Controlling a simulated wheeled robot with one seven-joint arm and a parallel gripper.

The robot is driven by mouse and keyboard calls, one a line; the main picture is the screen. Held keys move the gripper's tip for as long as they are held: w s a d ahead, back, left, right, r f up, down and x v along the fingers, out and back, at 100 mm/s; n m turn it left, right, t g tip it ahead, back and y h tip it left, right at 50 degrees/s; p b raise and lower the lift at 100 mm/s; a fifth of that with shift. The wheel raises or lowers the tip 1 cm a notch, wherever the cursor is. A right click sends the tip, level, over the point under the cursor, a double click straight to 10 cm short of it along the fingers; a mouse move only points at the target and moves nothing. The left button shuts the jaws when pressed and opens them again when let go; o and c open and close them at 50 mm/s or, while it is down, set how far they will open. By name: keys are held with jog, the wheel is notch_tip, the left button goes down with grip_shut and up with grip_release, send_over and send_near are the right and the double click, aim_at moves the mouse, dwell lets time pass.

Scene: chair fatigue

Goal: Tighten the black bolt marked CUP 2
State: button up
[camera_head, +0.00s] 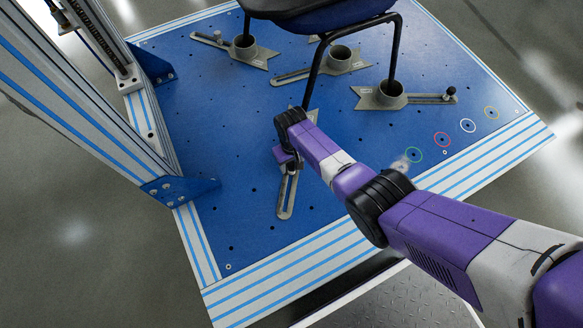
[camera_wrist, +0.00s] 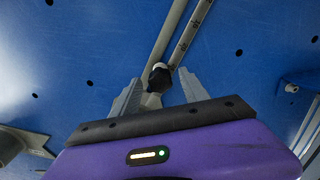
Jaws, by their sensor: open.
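My gripper (camera_head: 291,163) points down at a slotted grey bar (camera_head: 287,197) on the blue platform. In the wrist view, its two grey fingers (camera_wrist: 158,84) are open. A black bolt (camera_wrist: 159,76) stands between them by the slotted bar; I cannot tell whether the fingers touch it. No CUP 2 marking is legible on it. Another black bolt (camera_head: 451,90) stands at the right end of the right-hand cup's bar. The cup on the bar under my gripper is mostly hidden by my arm.
Grey cups (camera_head: 341,58) with slotted bars stand around the chair (camera_head: 330,14), whose black legs rise close behind my gripper. A striped upright frame (camera_head: 90,95) stands at the left. Coloured rings (camera_head: 441,139) mark the platform's right side. The front-left platform is clear.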

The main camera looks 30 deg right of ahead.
jog(key=shift+n, duration=0.9)
jog(key=n, duration=0.4)
jog(key=shift+n, duration=0.4)
jog(key=n, duration=0.3)
jog(key=shift+n, duration=0.3)
